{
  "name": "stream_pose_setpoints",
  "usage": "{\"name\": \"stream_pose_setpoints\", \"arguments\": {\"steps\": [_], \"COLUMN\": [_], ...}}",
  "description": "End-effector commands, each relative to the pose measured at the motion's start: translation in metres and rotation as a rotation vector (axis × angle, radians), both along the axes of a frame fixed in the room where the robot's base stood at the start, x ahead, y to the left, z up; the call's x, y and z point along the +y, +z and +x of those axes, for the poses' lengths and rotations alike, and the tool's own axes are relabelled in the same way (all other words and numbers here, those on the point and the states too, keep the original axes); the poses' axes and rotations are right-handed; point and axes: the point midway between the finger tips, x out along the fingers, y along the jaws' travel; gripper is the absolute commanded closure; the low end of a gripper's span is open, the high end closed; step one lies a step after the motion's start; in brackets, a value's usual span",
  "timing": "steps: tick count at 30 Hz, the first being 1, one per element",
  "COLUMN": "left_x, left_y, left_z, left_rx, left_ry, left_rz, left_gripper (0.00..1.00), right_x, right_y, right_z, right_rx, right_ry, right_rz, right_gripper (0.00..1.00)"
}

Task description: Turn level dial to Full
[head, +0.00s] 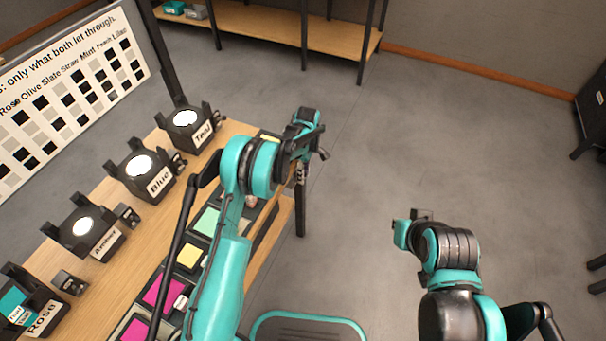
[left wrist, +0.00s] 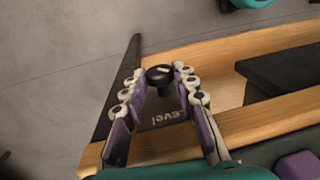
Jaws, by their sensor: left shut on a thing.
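The level dial (left wrist: 159,74) is a small black knob with a white mark on top. It stands on a dark plate with the word Level (left wrist: 165,117), which reads upside down in the left wrist view. My left gripper (left wrist: 163,80) is shut on the dial, one fingertip on each side. In the head view my left gripper (head: 300,172) points down at the far end of the table, and my own arm hides the dial there. My right arm is at the lower right over open floor, and its fingers do not show.
Lamps labelled Teal (head: 186,118), Blue (head: 139,165), Amber and Rose stand along the wooden table (head: 88,288). Coloured swatches (head: 190,257) lie beside my left arm. A chart board (head: 62,95) stands behind the lamps.

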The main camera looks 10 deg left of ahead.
Motion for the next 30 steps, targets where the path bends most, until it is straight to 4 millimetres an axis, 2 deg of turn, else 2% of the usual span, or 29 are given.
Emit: {"name": "stream_pose_setpoints", "arguments": {"steps": [12, 29, 30], "left_x": [-0.0015, -0.0014, -0.0015], "left_y": [-0.0021, -0.0018, -0.0018], "left_z": [0.0042, 0.0045, 0.0045], "left_rx": [0.209, 0.246, 0.246], "left_ry": [0.0, 0.0, 0.0], "left_rz": [0.067, 0.08, 0.08], "left_gripper": [1.0, 1.0, 0.69], "right_x": [0.0, 0.0, 0.0], "right_y": [-0.0039, -0.0044, -0.0044], "right_z": [0.0, 0.0, 0.0], "right_rx": [0.0, 0.0, 0.0], "right_ry": [0.0, 0.0, 0.0], "right_rz": [0.0, 0.0, 0.0], "right_gripper": [1.0, 1.0, 1.0]}}
